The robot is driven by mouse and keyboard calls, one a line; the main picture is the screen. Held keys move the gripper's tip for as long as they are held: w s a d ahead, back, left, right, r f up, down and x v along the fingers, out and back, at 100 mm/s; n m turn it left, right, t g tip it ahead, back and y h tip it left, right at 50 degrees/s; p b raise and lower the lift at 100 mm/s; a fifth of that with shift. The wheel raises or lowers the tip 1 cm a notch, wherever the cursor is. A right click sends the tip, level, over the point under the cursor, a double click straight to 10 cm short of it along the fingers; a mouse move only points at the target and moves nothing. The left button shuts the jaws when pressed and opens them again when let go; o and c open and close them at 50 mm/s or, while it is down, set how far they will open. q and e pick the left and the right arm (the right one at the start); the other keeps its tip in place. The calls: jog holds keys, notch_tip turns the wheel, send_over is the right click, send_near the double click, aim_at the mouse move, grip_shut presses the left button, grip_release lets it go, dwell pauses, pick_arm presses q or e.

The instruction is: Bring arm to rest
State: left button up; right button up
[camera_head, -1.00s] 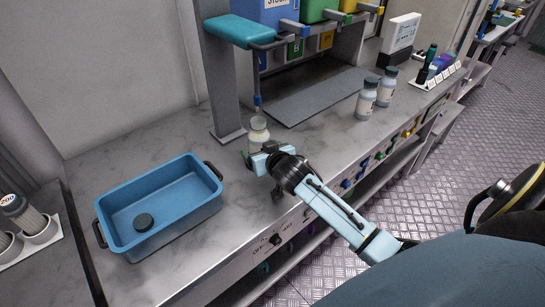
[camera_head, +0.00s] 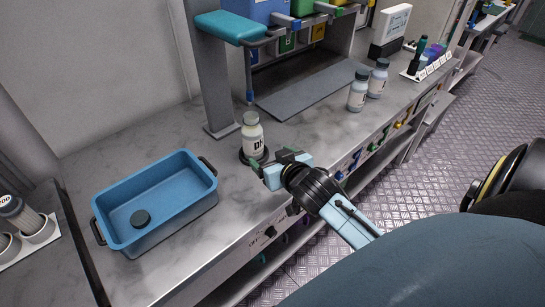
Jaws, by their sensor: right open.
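My right gripper (camera_head: 271,165) is over the front part of the grey counter (camera_head: 200,250), its arm coming in from the lower right. It is open, its fingers pointing back and left toward a white capless bottle (camera_head: 252,136). The bottle stands upright on a small dark round base, just behind and left of the fingertips. Whether a finger still touches the bottle I cannot tell. My left gripper is not in view.
A blue tub (camera_head: 135,236) with a dark round cap (camera_head: 140,218) inside stands at the left. Two white bottles (camera_head: 358,92) (camera_head: 377,79) stand further back right. A grey post with a teal arm (camera_head: 231,28) rises behind the bottle. The counter between tub and bottle is clear.

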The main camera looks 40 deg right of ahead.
dwell(0.4)
jog(key=s+a+f+n+g+y, duration=0.1)
jog(key=s+a+f+g, duration=0.15)
jog(key=s, duration=0.55)
jog(key=s+a+f+n+g+y, duration=0.1)
jog(key=s+a+f+n+g, duration=0.1)
jog(key=s+a+g, duration=0.35)
jog(key=s+a+f+n+g+y, duration=0.1)
jog(key=s+a+f+g, duration=0.1)
jog(key=s, duration=0.7)
notch_tip(320, 180, down, 25)
jog(key=s+g, duration=0.1)
jog(key=s+d+f+g, duration=0.1)
jog(key=s+d+f, duration=0.2)
jog(key=s+f, duration=1.2)
jog(key=shift+s+f+n, duration=0.15)
jog(key=shift+s+n, duration=0.15)
jog(key=shift+s, duration=0.65)
